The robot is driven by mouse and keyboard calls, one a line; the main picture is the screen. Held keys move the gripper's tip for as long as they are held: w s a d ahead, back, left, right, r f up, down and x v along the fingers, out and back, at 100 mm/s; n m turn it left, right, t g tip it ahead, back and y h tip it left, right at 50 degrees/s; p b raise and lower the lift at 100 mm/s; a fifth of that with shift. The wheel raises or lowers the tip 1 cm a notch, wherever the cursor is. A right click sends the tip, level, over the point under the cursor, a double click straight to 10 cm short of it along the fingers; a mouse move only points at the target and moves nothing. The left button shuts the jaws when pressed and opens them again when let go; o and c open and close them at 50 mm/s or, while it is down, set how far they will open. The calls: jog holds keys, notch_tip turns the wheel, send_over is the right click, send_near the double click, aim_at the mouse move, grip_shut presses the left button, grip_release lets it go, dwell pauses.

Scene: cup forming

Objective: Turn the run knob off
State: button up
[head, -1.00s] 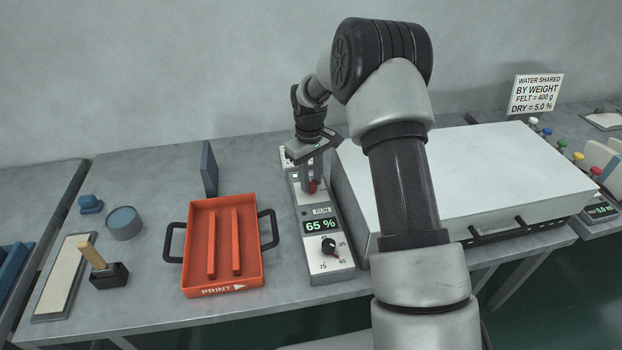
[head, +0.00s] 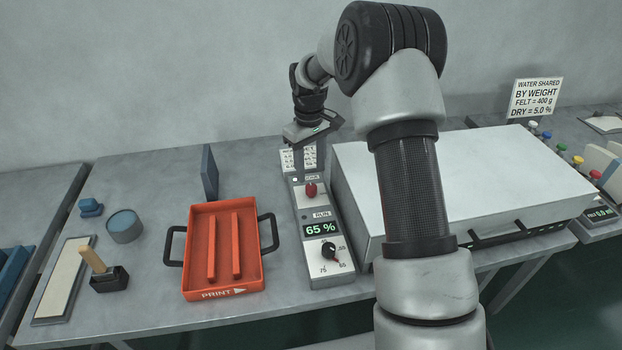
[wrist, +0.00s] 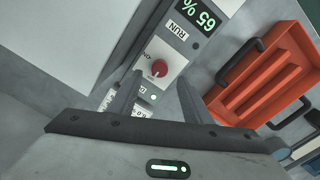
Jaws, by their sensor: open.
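The red run knob (head: 311,190) stands on a pale plate in the upper part of the grey control panel (head: 325,282), just above the RUN label. In the wrist view the knob (wrist: 159,68) shows a small pale mark on its face, and part of a label beside it. My gripper (head: 309,160) is open and empty, raised behind and above the knob, apart from it. In the wrist view its two fingers (wrist: 160,90) point toward the knob with a gap between them. The knob's exact setting is too small to tell.
The panel's display (head: 320,228) reads 65 %, above a black dial (head: 329,250). An orange tray (head: 190,262) marked PRINT stands left of the panel. A large white-topped box (head: 460,175) stands close on its right. A blue upright plate (head: 209,170) stands behind the tray.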

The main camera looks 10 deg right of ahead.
notch_tip(320, 180, up, 12)
jog(key=shift+a+f+p, duration=0.15)
jog(key=shift+f+p, duration=0.1)
jog(key=shift+p, duration=0.1)
notch_tip(320, 180, up, 9)
jog(key=t+p, duration=0.1)
jog(key=p, duration=0.1)
send_over(310, 188)
jog(key=s, duration=0.5)
jog(key=s+r+m+t+p, duration=0.2)
jog(key=s+r+m, duration=0.1)
jog(key=s+r, duration=0.65)
jog(key=s+m+t+p, duration=0.2)
jog(key=s+p, duration=0.1)
jog(key=s, duration=1.6)
jog(key=shift+d+m+t, duration=0.2)
jog(key=shift+m+t, duration=0.1)
jog(key=shift+w+f, duration=0.1)
